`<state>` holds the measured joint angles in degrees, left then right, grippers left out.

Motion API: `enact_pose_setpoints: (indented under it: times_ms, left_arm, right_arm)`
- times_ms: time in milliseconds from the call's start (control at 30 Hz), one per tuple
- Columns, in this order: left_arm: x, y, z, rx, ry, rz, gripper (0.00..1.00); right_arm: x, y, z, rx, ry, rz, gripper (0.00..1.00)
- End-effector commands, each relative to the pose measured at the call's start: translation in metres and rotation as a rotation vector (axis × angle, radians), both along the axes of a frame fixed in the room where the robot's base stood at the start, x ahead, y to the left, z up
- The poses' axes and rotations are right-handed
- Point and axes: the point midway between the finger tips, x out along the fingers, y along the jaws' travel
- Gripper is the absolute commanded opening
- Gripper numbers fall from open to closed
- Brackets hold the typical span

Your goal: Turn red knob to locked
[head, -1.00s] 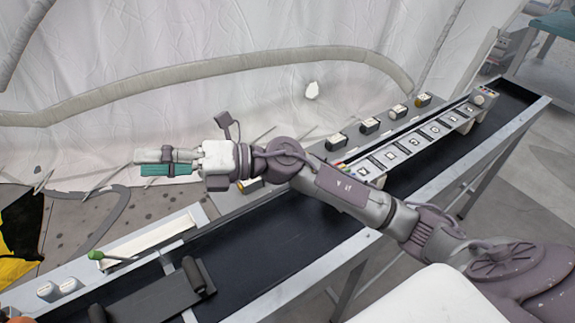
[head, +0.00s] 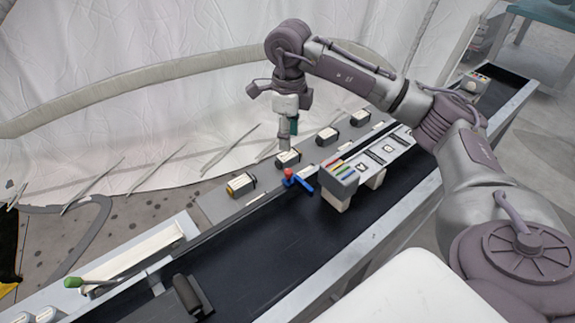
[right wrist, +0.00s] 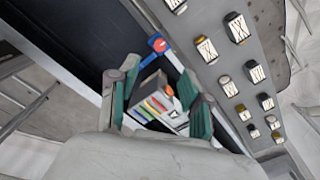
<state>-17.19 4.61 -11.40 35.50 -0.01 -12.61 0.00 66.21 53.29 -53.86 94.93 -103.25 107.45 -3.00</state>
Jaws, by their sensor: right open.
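A red knob (head: 288,173) sits on a blue bracket (head: 303,183) at the conveyor's far edge in the head view. In the right wrist view, the red knob (right wrist: 158,44) shows as a round cap with a pale mark, and the blue bracket (right wrist: 174,60) runs beside it. My right gripper (head: 288,138) points down above the far side of the conveyor, close to the knob. In the right wrist view, its green-padded fingers (right wrist: 160,75) are apart and empty, with the knob beyond their tips. My left gripper is out of view.
A grey box with coloured stripes (head: 341,173) stands on the dark conveyor (head: 230,240) right of the knob. Several small labelled blocks (head: 240,185) line the far ledge.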

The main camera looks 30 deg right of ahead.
Motion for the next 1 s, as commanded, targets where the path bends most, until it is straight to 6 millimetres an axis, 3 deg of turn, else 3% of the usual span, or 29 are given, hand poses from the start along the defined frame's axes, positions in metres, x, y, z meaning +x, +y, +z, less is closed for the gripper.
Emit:
enact_pose_setpoints:
  times_ms: [300,500,933,1000]
  left_arm:
    - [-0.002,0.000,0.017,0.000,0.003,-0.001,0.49]
    - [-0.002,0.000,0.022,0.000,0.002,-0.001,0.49]
    - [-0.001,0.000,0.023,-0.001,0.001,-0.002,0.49]
    - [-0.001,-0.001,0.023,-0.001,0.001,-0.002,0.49]
  right_arm:
    - [-0.001,0.000,-0.068,0.002,0.005,0.000,0.49]
    - [0.000,0.001,-0.097,0.004,0.002,0.000,0.49]
    - [0.000,0.001,-0.110,0.003,-0.001,0.002,0.49]
    - [0.000,0.001,-0.110,0.003,-0.001,0.002,0.40]
